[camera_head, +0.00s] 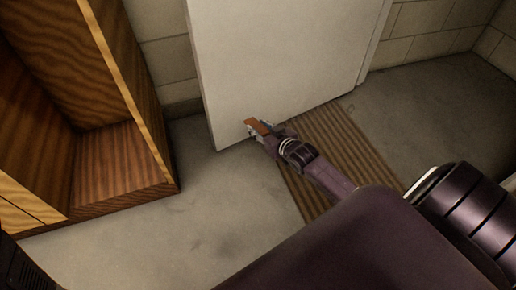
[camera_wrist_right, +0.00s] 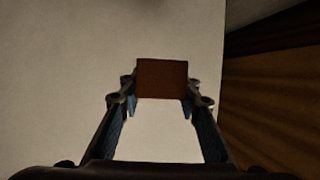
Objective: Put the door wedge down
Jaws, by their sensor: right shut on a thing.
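The door wedge (camera_head: 257,126) is a small orange-brown block. My right gripper (camera_head: 263,130) is shut on it, near the lower part of a white door (camera_head: 280,60). In the right wrist view the wedge (camera_wrist_right: 162,78) shows as a reddish-brown block between the two fingertips (camera_wrist_right: 160,92), against the pale door surface (camera_wrist_right: 60,80). I cannot tell whether the wedge touches the door or the floor. My left gripper is not in view.
A wooden shelf unit (camera_head: 120,165) stands at the left. A brown striped mat (camera_head: 325,140) lies on the grey floor under my right arm. Bare floor (camera_head: 200,225) is open between the shelf and the mat. A block wall (camera_head: 430,30) stands behind.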

